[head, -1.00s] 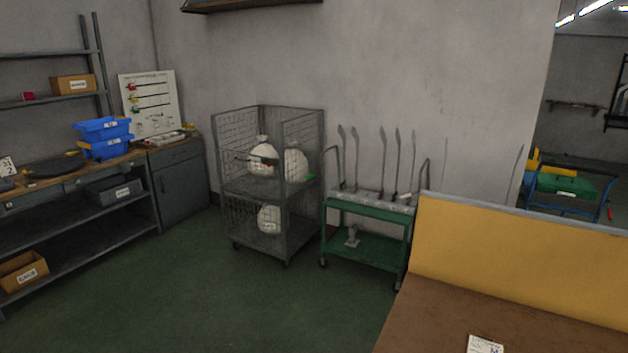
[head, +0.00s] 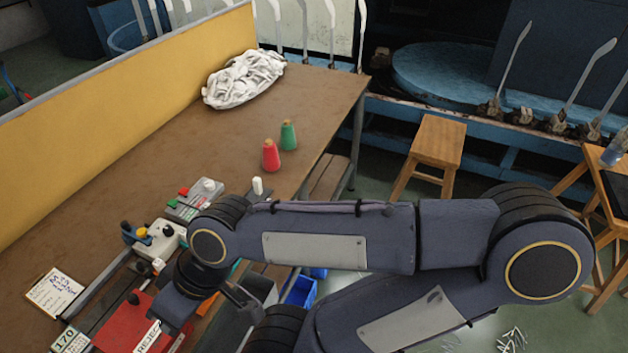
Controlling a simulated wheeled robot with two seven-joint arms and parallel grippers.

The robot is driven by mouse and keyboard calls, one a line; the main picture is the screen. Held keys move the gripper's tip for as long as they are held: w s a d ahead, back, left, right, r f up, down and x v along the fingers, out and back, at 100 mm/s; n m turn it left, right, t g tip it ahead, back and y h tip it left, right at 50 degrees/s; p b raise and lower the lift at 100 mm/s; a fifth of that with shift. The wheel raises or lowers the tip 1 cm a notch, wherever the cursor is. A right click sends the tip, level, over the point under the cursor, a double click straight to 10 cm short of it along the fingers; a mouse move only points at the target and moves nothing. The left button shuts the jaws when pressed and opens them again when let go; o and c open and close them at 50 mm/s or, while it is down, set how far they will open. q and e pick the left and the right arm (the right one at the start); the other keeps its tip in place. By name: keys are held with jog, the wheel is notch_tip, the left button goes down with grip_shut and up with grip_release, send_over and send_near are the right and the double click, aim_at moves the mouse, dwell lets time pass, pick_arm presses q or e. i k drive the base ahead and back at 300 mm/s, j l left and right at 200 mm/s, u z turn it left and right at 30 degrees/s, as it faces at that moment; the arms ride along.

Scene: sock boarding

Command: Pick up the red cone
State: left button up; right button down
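The red cone (head: 271,156) stands upright on the brown table (head: 190,140), near its right edge. A green cone (head: 288,136) stands just behind it to the right, close beside it. My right arm reaches in from the right across the front of the view. Its gripper (head: 238,300) is near the table's front right edge, well short of the red cone; its fingertips are partly hidden by my arm, so its opening is unclear. My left gripper is not in view.
A pile of white socks (head: 243,80) lies at the table's back. A white spool (head: 258,186) and a control box (head: 195,200) stand near the red cone. A yellow panel (head: 130,90) borders the table's left side. A wooden stool (head: 438,142) stands to the right.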

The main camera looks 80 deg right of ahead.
aim_at(271, 161)
jog(key=z, duration=2.2)
